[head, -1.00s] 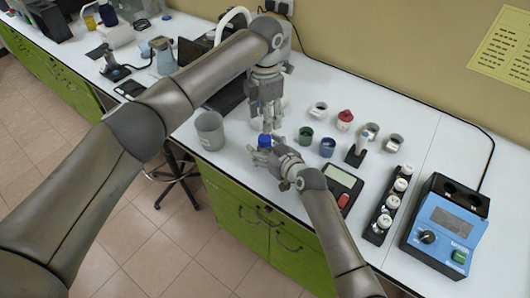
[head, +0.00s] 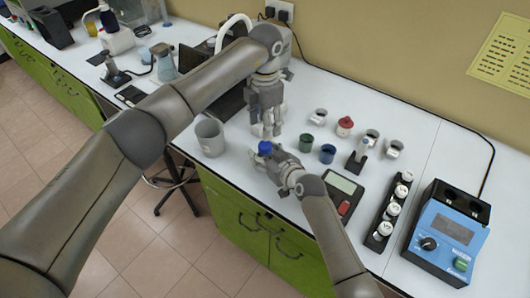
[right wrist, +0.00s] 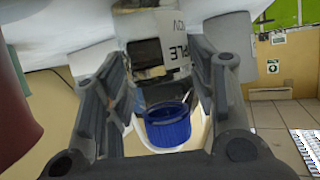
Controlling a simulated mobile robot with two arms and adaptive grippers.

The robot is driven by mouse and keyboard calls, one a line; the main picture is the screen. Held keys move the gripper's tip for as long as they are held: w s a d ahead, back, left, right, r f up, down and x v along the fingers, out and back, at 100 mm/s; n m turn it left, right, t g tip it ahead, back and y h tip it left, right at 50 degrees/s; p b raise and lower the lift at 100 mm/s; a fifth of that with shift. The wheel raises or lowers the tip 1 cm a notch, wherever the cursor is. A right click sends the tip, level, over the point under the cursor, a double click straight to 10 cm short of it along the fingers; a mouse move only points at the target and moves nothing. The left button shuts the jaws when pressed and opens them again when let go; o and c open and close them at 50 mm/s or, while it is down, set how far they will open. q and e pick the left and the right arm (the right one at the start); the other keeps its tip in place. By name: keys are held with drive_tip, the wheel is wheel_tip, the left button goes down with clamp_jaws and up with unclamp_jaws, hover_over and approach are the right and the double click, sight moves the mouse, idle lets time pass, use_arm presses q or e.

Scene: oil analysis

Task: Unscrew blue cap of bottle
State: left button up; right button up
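The blue cap (head: 265,147) sits on a bottle at my right gripper in the head view, where the bottle's body is mostly hidden. In the right wrist view, the cap (right wrist: 168,126) is on the white labelled bottle (right wrist: 165,58), which appears upside down in the picture. My left gripper (head: 267,130) points down just behind and above the cap in the head view.
A grey bin (head: 210,137) stands to the left. Green (head: 306,142) and blue (head: 327,153) cups, a red-topped bottle (head: 344,126), a black-and-grey scale (head: 343,188), a vial rack (head: 388,217) and a blue device (head: 447,234) stand to the right.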

drive_tip(key=shift+o, duration=0.8)
